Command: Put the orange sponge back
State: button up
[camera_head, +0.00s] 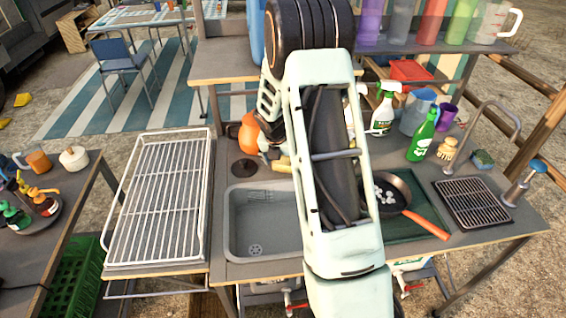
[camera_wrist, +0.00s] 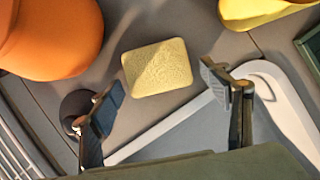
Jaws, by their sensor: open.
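In the wrist view a rounded, square sponge (camera_wrist: 157,68) lies flat on the grey counter. It looks pale yellow rather than orange. My gripper (camera_wrist: 163,85) is open and empty, its fingers apart to the left and right of the sponge's near side, not visibly touching it. In the head view my arm hides most of this area. A yellow piece (camera_head: 281,163) shows beside my gripper behind the sink, and I cannot tell whether it is this sponge.
A large orange object (camera_wrist: 50,38) stands left of the sponge, and a yellow object (camera_wrist: 258,10) is beyond it to the right. The sink (camera_head: 262,222) is in front. A pan (camera_head: 394,190), green bottle (camera_head: 423,135) and brush (camera_head: 447,149) stand right. The wire rack (camera_head: 160,195) is empty.

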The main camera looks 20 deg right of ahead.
jog(key=v, duration=1.2)
